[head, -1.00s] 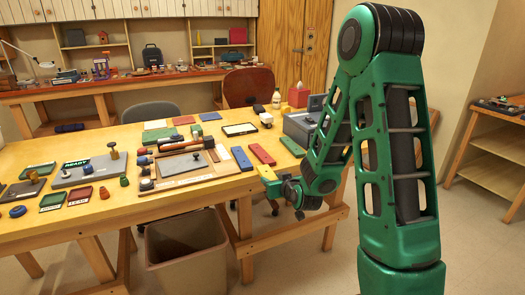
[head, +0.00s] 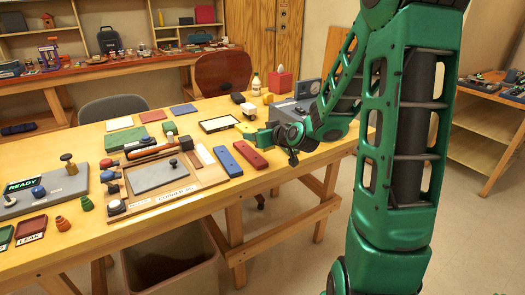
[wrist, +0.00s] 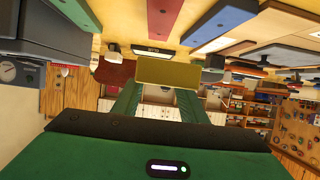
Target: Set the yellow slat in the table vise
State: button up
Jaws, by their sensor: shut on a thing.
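My gripper (head: 256,133) is shut on the yellow slat (head: 245,128). In the head view the slat's end shows past the fingers, above the table beyond the red slat. In the wrist view the yellow slat (wrist: 168,72) lies across the tips of my green fingers (wrist: 165,90), broad face towards the camera. My gripper hides part of the slat in the head view. I cannot make out a table vise with certainty.
A blue slat (head: 229,162) and a red slat (head: 250,154) lie on the table (head: 215,195) left of my gripper. A green slat (wrist: 75,12) shows in the wrist view. A wooden board (head: 205,183) with a grey plate lies farther left. A white bottle (head: 256,82) stands behind.

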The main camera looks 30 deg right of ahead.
jog(key=shift+w+a, duration=0.15)
jog(key=shift+a, duration=0.45)
jog(key=w+d+f, duration=0.1)
jog(key=d+f, duration=0.1)
jog(key=d, duration=0.1)
jog(key=w+d+f, duration=0.2)
jog(key=d, duration=0.2)
jog(key=w+d+f, duration=0.2)
jog(key=d+f, duration=0.1)
jog(key=shift+w+d+f, duration=0.1)
jog(key=shift+w+d, duration=0.05)
jog(key=shift+f, duration=1.75)
jog(key=shift+f, duration=0.15)
jog(key=o, duration=1.1)
